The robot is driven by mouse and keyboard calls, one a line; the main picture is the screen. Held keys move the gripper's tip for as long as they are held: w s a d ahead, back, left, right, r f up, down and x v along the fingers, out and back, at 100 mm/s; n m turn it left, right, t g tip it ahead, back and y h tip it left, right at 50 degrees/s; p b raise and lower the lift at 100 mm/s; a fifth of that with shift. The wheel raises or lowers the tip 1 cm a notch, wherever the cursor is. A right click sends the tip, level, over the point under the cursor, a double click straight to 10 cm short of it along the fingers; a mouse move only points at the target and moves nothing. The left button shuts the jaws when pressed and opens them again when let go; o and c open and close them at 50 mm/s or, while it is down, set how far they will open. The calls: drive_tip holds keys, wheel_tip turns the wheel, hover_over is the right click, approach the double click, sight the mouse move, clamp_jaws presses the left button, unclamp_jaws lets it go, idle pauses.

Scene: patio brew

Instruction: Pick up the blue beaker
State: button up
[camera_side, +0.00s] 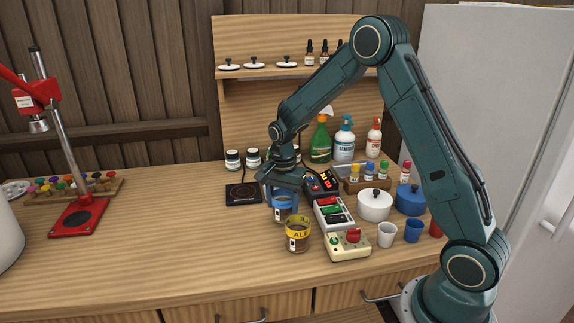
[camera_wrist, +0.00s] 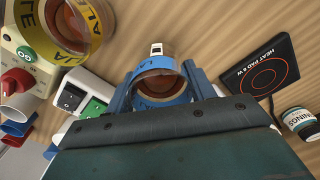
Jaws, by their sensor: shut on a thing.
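The blue beaker (camera_side: 283,212) is a clear glass vessel with a blue band, brown contents and a small white label. My gripper (camera_side: 283,191) is around it from above, with its fingers shut on its sides. In the wrist view the beaker (camera_wrist: 157,73) sits between the two blue-grey fingers of my gripper (camera_wrist: 160,86). It looks upright and at or just above the wooden counter; I cannot tell whether its base touches. My gripper hides part of its upper rim.
A yellow-banded ALE beaker (camera_side: 297,239) stands just in front. A black heat pad (camera_side: 243,194) lies to the left. A switch box (camera_side: 334,213) and a cream button box (camera_side: 347,246) stand to the right, near a white pot (camera_side: 374,205). The counter's left middle is clear.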

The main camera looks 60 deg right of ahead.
wheel_tip(320, 180, up, 18)
drive_tip(key=shift+r, duration=0.15)
idle(1.5)
drive_tip(key=shift+r, duration=0.1)
drive_tip(key=shift+w, duration=0.15)
idle(0.7)
